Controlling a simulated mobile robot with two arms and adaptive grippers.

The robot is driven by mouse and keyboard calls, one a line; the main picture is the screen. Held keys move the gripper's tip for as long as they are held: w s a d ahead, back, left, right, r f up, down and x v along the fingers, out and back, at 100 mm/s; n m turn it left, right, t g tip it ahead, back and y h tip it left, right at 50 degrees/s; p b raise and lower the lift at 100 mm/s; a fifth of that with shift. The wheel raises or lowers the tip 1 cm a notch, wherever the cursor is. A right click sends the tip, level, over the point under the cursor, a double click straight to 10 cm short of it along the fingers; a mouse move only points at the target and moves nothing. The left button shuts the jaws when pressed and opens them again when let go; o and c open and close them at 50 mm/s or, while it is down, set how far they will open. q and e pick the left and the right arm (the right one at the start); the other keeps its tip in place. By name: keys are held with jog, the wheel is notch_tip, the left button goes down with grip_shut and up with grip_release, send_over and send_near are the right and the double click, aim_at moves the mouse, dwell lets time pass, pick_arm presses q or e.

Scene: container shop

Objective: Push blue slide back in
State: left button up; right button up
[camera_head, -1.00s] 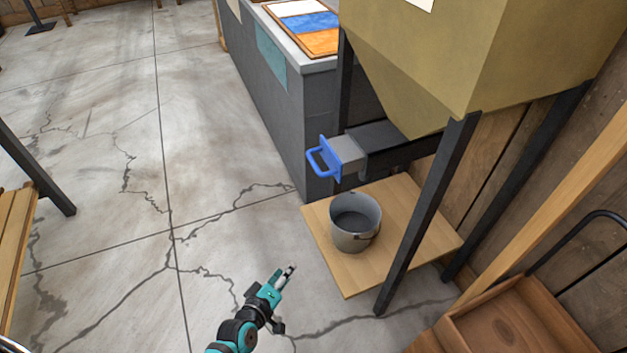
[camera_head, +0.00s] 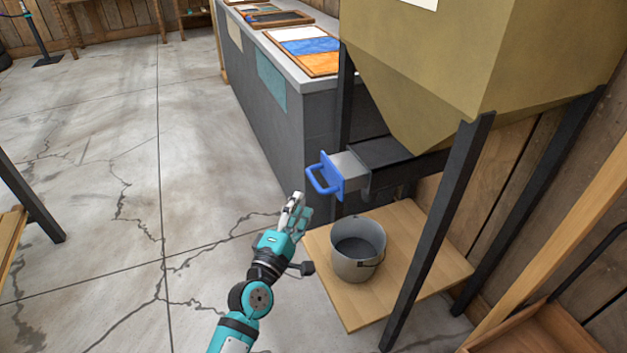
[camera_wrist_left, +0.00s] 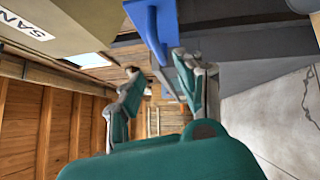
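The blue slide (camera_head: 331,174) has an upright blue plate with a looped handle (camera_head: 320,182). It sticks out to the left from the dark chute under the tan hopper (camera_head: 430,75), with a grey block behind the plate. My left gripper (camera_head: 298,198) is just left of and below the handle in the head view, apparently apart from it. In the left wrist view, the blue slide (camera_wrist_left: 148,30) shows at the top, and the two fingers of my left gripper (camera_wrist_left: 162,75) stand apart with nothing held between them. My right gripper is not in view.
A grey bucket (camera_head: 357,262) stands on a wooden board (camera_head: 420,232) below the chute. Dark hopper legs (camera_head: 440,225) rise to its right and behind. A grey counter (camera_head: 270,110) with framed panels stands at the back left.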

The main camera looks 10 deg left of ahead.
aim_at(313, 177)
pick_arm(q)
jog(key=b+x, duration=0.1)
jog(key=x, duration=0.8)
jog(key=shift+w+d, duration=0.1)
grip_shut()
